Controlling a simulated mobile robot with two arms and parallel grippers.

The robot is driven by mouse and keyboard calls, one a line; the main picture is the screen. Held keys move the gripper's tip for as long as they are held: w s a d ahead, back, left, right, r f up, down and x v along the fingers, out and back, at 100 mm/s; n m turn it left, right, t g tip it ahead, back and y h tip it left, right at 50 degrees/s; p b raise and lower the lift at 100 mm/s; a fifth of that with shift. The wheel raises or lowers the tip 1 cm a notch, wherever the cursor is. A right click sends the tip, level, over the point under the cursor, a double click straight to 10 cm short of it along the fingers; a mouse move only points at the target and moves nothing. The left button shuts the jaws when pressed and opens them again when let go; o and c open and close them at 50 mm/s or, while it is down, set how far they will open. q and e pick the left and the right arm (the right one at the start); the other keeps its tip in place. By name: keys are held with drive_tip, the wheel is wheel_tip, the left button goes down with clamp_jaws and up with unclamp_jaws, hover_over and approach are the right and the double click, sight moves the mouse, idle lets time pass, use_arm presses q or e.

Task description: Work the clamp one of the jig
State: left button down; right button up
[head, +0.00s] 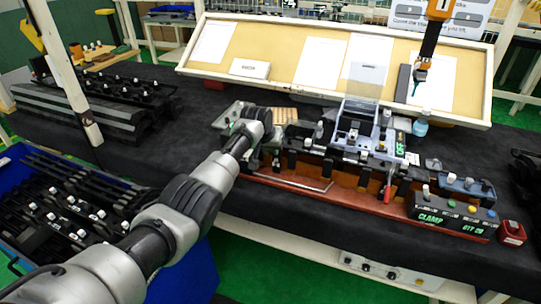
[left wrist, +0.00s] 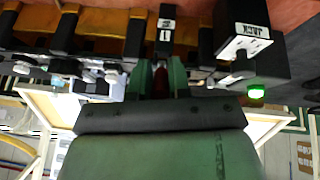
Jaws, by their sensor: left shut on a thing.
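The jig (head: 350,201) is a long reddish-brown base with black clamp blocks, lying along the dark bench. My left gripper (left wrist: 160,78) is at the jig's left end, its fingers mostly hidden by my wrist in the head view. In the left wrist view its two green fingers are shut around a dark red handle (left wrist: 160,85). The handle sits just below a black block marked 1 (left wrist: 166,36). Another clamp's red handle (head: 387,194) hangs at the jig's right part. My right gripper is not in view.
A control box (head: 455,217) shows CLAMP and QTY 20 at the jig's right front. A box marked JACK (left wrist: 246,38) is close to my gripper. A tilted board (head: 300,40) stands behind. A blue bin (head: 180,272) of black parts is at lower left.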

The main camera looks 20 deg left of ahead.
use_arm(q)
drive_tip(key=shift+w+r+g+b, duration=0.25)
drive_tip(key=shift+w+g+b, duration=0.05)
drive_tip(key=shift+g+b, duration=0.5)
drive_tip(key=c, duration=1.1)
unclamp_jaws()
drive_tip(key=shift+w, duration=0.1)
drive_tip(key=shift+r, duration=0.1)
drive_tip(key=shift+r+p, duration=0.3)
drive_tip(key=shift+r, duration=0.1)
drive_tip(key=shift+p+v, duration=0.55)
drive_tip(key=shift+v, duration=0.5)
drive_tip(key=b+v, duration=0.1)
drive_tip(key=v, duration=0.6)
drive_tip(key=shift+s+r+b, duration=0.3)
drive_tip(key=shift+r, duration=0.05)
